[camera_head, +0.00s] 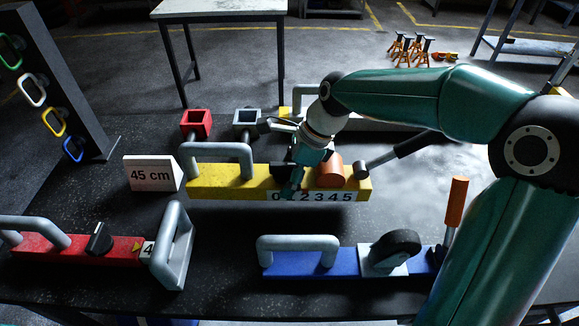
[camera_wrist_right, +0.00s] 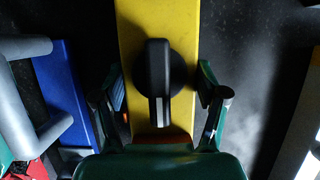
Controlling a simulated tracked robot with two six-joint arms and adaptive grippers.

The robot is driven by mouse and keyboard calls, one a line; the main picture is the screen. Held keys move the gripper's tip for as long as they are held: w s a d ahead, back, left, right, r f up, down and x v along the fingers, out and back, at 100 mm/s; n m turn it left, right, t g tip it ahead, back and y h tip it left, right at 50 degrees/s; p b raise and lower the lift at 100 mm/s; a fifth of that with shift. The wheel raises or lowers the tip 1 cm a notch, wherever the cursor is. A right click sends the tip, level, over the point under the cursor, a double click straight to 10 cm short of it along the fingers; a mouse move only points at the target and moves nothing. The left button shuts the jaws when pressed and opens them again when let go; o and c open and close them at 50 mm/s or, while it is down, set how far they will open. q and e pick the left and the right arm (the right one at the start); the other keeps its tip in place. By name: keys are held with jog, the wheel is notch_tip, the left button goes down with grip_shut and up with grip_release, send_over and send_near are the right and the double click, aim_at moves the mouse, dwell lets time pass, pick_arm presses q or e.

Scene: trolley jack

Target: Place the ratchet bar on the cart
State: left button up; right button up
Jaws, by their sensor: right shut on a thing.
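A yellow bar (camera_head: 225,182) with a grey handle and a printed number strip lies in the middle of the dark bench; I take it as the ratchet bar. My right gripper (camera_head: 290,180) comes down over its middle. An orange cylinder (camera_head: 330,170) and a black-handled lever (camera_head: 400,150) are at the bar's right end. I cannot pick out the cart for sure. My left gripper is not in view.
A red bar (camera_head: 75,250) is at front left and a blue bar (camera_head: 310,262) with a black wheel at front right. A 45 cm sign (camera_head: 152,173) stands left of the yellow bar. A pale-topped table (camera_head: 215,8) is behind.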

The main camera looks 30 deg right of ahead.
jog(key=shift+s+f, duration=0.1)
jog(key=shift+f, duration=1.8)
jog(key=o, duration=1.8)
jog(key=shift+s+f, duration=0.1)
jog(key=shift+f, duration=0.05)
jog(key=v, duration=1.2)
jog(key=shift+p, duration=0.35)
